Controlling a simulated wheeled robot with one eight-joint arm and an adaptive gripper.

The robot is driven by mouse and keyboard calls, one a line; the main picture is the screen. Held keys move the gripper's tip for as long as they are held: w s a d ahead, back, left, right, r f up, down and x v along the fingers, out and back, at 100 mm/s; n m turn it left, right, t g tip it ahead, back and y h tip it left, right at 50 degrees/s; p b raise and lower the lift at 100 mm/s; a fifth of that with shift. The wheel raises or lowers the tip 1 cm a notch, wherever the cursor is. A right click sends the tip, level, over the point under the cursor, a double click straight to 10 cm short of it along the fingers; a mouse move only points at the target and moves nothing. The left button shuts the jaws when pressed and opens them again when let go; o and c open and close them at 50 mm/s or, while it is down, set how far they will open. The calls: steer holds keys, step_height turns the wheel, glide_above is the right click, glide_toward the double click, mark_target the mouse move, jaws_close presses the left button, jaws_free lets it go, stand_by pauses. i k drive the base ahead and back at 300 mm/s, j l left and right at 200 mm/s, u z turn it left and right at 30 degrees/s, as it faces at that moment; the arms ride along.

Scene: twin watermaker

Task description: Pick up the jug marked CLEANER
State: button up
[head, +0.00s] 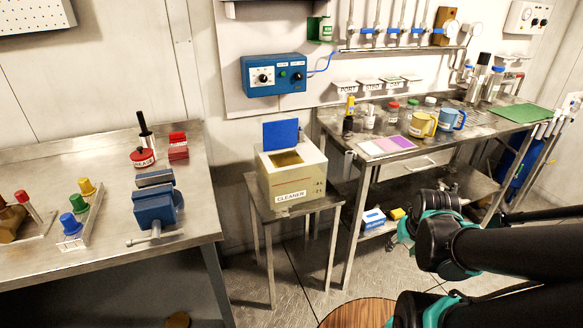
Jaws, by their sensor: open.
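A cream box (292,177) with a white label reading CLEANER stands on a small metal stand (318,204) in the middle. Its blue lid (281,134) is raised, and a yellowish opening shows in its top. Two jugs stand on the right bench: a yellow jug (421,126) and a blue jug (449,119). Each has a handle and a pale label, but the writing is too small to read. My black and teal arm reaches in from the right, in front of and below this bench. I cannot make out my gripper's fingers.
The right steel bench (484,133) also holds bottles, small jars, coloured pads and a green mat (525,117). Valves and pipes line the wall behind it. The left bench (95,248) carries a blue vise (156,205). Floor shows between the benches.

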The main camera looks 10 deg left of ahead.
mark_target(423, 118)
steer(key=i+j, duration=0.25)
steer(key=i+j+z, duration=0.2)
steer(key=z, duration=0.25)
steer(key=i+j+z, duration=0.25)
steer(key=z, duration=0.2)
steer(key=j, duration=0.05)
